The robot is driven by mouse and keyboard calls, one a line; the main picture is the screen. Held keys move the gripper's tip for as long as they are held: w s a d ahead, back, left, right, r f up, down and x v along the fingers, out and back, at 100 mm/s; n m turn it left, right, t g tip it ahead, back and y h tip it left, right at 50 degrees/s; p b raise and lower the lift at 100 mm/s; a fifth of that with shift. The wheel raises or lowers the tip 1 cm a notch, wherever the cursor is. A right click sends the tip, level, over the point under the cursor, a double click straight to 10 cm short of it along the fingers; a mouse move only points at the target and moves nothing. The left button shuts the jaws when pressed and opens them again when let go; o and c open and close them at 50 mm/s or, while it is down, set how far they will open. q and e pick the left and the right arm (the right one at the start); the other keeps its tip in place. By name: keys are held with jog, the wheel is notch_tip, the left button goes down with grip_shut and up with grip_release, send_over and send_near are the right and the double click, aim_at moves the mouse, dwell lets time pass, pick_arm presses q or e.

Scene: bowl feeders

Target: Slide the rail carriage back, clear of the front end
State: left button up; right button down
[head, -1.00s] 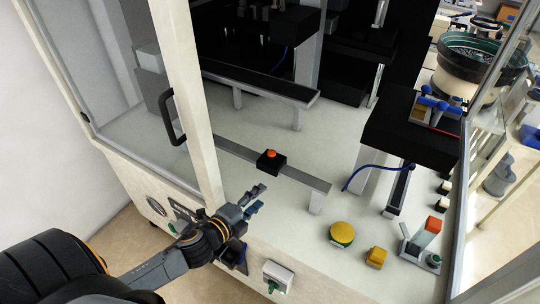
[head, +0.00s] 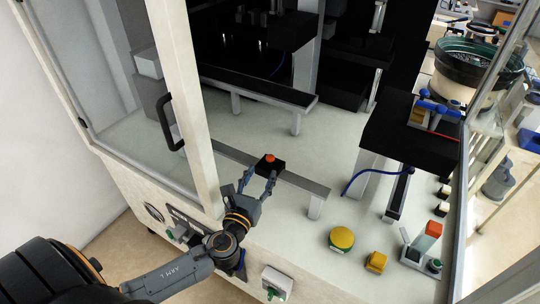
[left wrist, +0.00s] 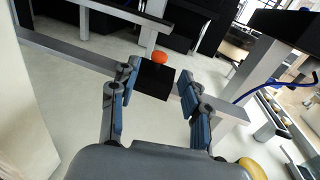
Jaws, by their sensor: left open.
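The rail carriage (head: 276,167) is a small black block with an orange-red knob on top. It sits partway along a grey rail (head: 308,183) raised above the pale machine deck. In the left wrist view the carriage (left wrist: 155,82) is ahead of the palm, with its knob up. My left gripper (head: 260,177) is open at the near side of the carriage. In the left wrist view its two fingertips (left wrist: 156,78) are on either side of the block; I cannot tell whether they touch it. My right gripper is not in view.
A machine door frame with a black handle (head: 169,120) stands left of the arm. A second rail (head: 262,87) lies behind. The deck between is clear.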

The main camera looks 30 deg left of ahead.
aim_at(269, 160)
pick_arm(q)
jog(key=w, duration=0.5)
jog(key=w+a, duration=0.1)
jog(key=w, duration=0.2)
jog(key=shift+a+p, duration=0.1)
jog(key=shift+p, duration=0.2)
jog(key=shift+c, duration=0.2)
grip_shut()
